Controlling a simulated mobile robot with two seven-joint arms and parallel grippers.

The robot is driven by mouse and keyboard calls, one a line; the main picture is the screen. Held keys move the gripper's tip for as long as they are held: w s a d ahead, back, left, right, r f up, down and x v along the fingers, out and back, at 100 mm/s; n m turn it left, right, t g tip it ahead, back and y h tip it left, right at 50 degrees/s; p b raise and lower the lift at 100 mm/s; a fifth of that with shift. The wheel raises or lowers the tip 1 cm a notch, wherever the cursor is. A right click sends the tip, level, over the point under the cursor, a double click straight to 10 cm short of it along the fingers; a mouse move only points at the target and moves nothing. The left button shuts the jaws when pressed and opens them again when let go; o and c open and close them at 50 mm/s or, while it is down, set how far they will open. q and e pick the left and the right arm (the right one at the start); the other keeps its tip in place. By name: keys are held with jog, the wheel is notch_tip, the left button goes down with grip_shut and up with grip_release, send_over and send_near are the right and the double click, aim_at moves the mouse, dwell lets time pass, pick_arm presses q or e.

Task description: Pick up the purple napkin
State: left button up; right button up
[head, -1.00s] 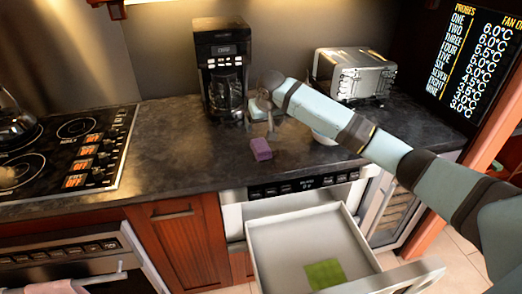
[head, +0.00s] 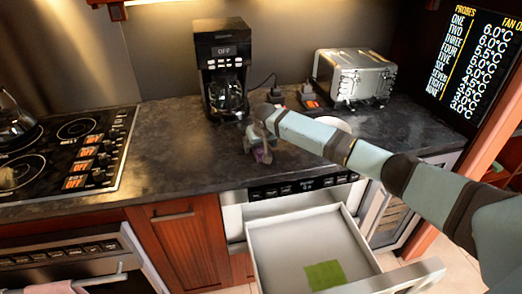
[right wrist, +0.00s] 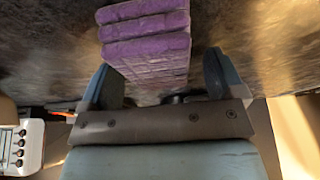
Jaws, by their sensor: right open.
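The purple napkin (right wrist: 146,32) is a folded stack on the dark counter, seen large in the right wrist view. In the head view the napkin (head: 264,156) is mostly hidden behind my right gripper (head: 258,148). In the right wrist view my right gripper (right wrist: 165,82) is open, with one finger on each side of the napkin's near end. I cannot tell whether the fingers touch it. My left gripper is not in view.
A coffee maker (head: 222,65) stands behind my right gripper and a toaster (head: 355,75) at the back right. A stove (head: 65,150) is on the left. Below the counter an open drawer (head: 285,245) holds a green cloth (head: 325,274).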

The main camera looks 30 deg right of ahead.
jog(key=c, duration=1)
notch_tip(320, 180, up, 20)
